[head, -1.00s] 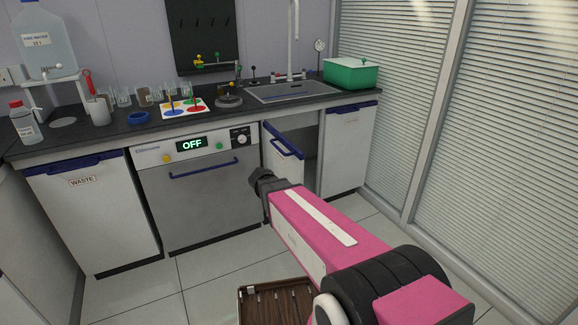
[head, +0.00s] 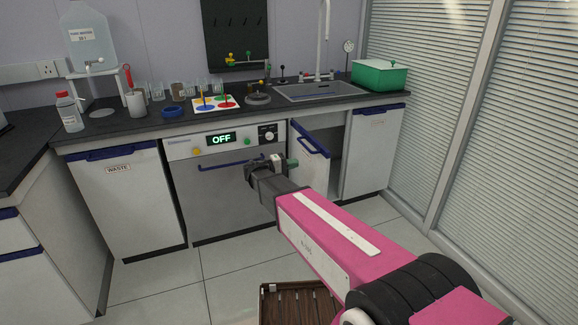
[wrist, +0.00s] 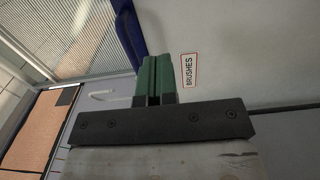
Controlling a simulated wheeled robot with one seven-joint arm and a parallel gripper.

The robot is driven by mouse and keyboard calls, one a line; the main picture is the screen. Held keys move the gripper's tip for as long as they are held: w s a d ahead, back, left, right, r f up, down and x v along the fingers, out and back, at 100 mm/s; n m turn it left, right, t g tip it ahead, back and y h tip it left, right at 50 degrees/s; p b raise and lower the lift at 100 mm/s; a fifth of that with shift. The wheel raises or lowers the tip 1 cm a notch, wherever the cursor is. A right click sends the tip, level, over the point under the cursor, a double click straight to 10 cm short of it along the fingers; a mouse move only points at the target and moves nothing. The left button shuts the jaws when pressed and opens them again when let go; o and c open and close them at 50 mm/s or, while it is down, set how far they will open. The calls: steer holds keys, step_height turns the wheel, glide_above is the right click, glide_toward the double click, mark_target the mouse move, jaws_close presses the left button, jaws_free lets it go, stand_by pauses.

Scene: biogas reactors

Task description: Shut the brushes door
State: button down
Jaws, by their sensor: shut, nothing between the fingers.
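The brushes door (head: 308,157) is a white cabinet door under the sink with a blue handle (head: 310,139). It stands part-way open, and a dark gap shows to its right. In the wrist view the door face (wrist: 235,45) fills the right side, with its BRUSHES label (wrist: 188,71) and the blue handle (wrist: 128,36) at the upper left of it. My gripper (head: 292,163) is shut and empty, with green fingertips pointing right at the door's outer face. The fingertips (wrist: 152,73) are close to the face below the handle; I cannot tell whether they touch.
A dishwasher (head: 225,195) reading OFF is left of the door, behind my gripper. A waste cabinet (head: 128,205) stands further left, and another white cabinet (head: 372,150) right of the opening. A brown slatted box (head: 290,300) is low in front. Blinds (head: 500,150) close off the right.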

mark_target(318, 158)
steer(key=x, duration=0.9)
steer(key=shift+d, duration=0.15)
